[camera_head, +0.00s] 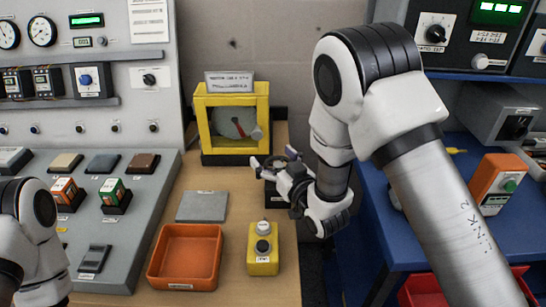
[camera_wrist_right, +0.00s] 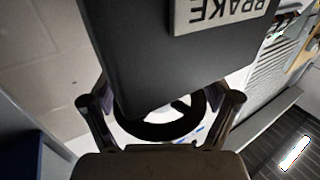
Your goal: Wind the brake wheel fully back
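The brake wheel shows as a black ring (camera_wrist_right: 146,131) in the right wrist view, against the dark box (camera_wrist_right: 165,55) with a BRAKE label. In the head view the box (camera_head: 273,196) is partly hidden behind my right gripper (camera_head: 277,166). In the wrist view the right gripper's fingers (camera_wrist_right: 165,103) are spread, one on each side of the wheel, with a visible gap to the ring. Whether a fingertip touches the wheel is hard to tell. My left arm shows at the lower left of the head view, but its gripper is out of frame.
A yellow frame with a grey disc (camera_head: 232,124) stands behind the brake box. A grey plate (camera_head: 202,206), an orange tray (camera_head: 185,256) and a yellow button box (camera_head: 262,250) lie in front and to the left. A blue bench (camera_head: 385,225) is at the right.

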